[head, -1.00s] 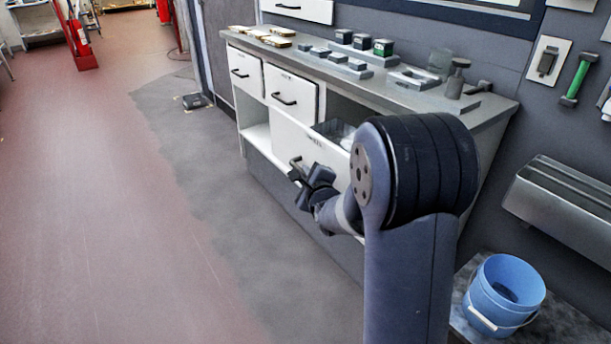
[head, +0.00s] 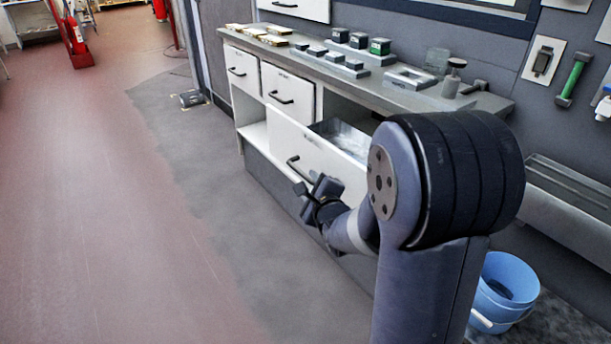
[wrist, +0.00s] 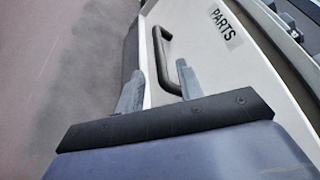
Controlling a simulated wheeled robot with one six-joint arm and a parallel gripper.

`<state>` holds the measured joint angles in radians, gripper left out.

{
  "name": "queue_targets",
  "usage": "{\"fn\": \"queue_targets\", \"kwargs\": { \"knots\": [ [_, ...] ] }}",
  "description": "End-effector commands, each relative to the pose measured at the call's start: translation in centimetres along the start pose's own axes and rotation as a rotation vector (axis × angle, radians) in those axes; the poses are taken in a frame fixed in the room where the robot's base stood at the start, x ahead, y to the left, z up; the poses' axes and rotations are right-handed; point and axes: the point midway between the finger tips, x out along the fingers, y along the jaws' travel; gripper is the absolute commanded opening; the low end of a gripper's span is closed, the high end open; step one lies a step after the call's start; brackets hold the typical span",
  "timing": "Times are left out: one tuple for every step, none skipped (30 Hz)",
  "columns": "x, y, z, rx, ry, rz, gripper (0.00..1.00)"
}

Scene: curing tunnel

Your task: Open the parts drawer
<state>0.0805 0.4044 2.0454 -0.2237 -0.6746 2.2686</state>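The parts drawer (head: 335,166) is the low white drawer under the bench and stands open, with its grey metal inside showing in the head view. Its white front with the PARTS label (wrist: 224,27) fills the upper right of the wrist view. Its dark bar handle (head: 297,168) is partly visible left of my gripper (head: 311,190); the handle (wrist: 162,55) also shows in the wrist view. My gripper (wrist: 160,85) has its two fingers spread apart at the handle's near end. I cannot tell whether a finger touches the handle. My arm hides the drawer's right end.
Two shut white drawers (head: 288,95) are up and left of it. The bench top (head: 400,92) carries blocks, trays and a bottle. A blue bucket (head: 507,285) stands at the lower right. The floor (head: 110,200) to the left is clear.

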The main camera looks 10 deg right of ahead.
Motion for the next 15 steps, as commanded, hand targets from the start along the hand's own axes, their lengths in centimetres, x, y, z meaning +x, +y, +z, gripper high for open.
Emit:
{"fn": "queue_targets", "kwargs": {
  "knots": [
    [-1.1, -0.2, 0.1, 0.000, 0.001, 0.000, 0.35],
    [-1.5, -0.2, 0.1, 0.001, 0.001, -0.001, 0.35],
    [-2.2, -0.1, 0.1, 0.001, 0.001, -0.001, 0.35],
    [-2.6, -0.2, 0.1, 0.001, 0.001, -0.002, 0.35],
    [-2.9, -0.1, 0.0, 0.001, 0.001, -0.001, 0.35],
    [-3.4, -0.1, 0.0, 0.001, 0.002, -0.001, 0.35],
    [-3.6, -0.1, 0.0, 0.001, 0.001, -0.001, 0.35],
    [-3.8, -0.1, 0.0, 0.000, 0.001, -0.001, 0.35],
    [-4.1, -0.1, 0.0, 0.000, 0.001, 0.000, 0.35],
    [-4.2, 0.0, 0.0, 0.000, 0.001, 0.000, 0.35],
    [-4.3, 0.0, 0.0, 0.000, 0.001, 0.000, 0.35],
    [-4.3, 0.0, 0.0, 0.000, 0.000, 0.000, 0.35],
    [-4.3, 0.0, 0.0, 0.000, 0.000, 0.000, 0.35],
    [-4.4, 0.0, 0.0, 0.000, 0.000, 0.000, 0.35],
    [-4.3, 0.0, 0.0, 0.000, 0.000, 0.000, 0.35]
  ]
}}
